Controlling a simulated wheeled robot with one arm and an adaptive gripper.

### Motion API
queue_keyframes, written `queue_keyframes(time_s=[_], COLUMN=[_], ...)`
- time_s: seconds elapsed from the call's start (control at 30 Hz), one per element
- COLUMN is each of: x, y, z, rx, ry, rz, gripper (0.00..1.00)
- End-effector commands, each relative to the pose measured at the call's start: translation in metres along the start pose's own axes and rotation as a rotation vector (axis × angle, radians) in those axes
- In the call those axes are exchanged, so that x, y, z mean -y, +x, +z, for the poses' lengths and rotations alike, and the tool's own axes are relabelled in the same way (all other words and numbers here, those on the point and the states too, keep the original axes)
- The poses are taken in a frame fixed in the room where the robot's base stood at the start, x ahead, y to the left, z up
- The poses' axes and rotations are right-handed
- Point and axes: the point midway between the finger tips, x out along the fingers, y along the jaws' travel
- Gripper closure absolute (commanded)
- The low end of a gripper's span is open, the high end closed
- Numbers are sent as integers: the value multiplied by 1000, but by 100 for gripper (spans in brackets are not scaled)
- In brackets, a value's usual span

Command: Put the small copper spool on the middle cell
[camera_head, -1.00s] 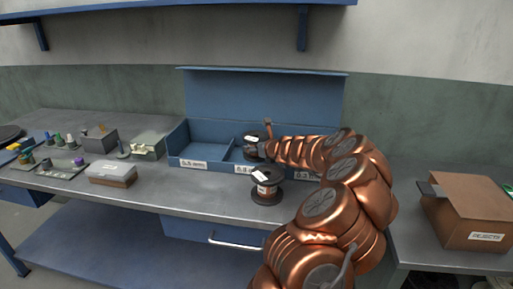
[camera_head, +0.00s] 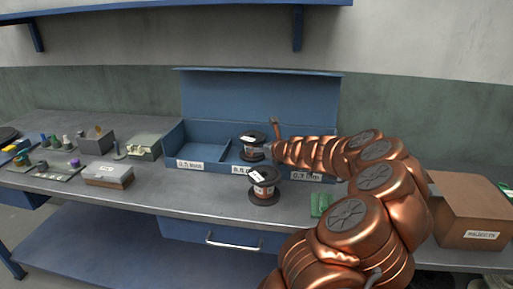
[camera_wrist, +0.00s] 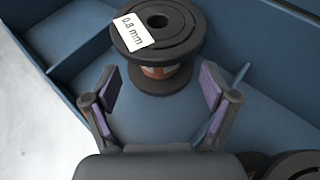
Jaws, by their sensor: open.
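The small copper spool (camera_head: 252,152) stands upright in the middle cell of the blue bin (camera_head: 181,147), with black flanges and a white tag. In the wrist view the spool (camera_wrist: 158,72) shows a tag reading 0.8 mm and copper winding between its flanges. My gripper (camera_wrist: 160,92) is open, its two fingers apart with the spool beyond and between them, seemingly not touching it. In the head view my gripper (camera_head: 275,137) is just right of the spool, mostly hidden by my wrist.
Another black-flanged spool (camera_head: 264,187) stands on the bench in front of the bin; its edge shows in the wrist view (camera_wrist: 296,166). The left cell is empty. A green object (camera_head: 320,204) lies right of it. A cardboard box (camera_head: 470,210) stands far right.

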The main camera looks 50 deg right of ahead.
Motion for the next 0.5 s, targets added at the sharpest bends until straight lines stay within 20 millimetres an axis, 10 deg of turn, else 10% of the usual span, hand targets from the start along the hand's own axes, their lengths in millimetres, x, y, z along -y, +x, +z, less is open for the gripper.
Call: queue_keyframes(time_s=[0.5], x=[-1], y=[-54], z=[0], rx=[1], ry=[0], rz=[2], gripper=[15])
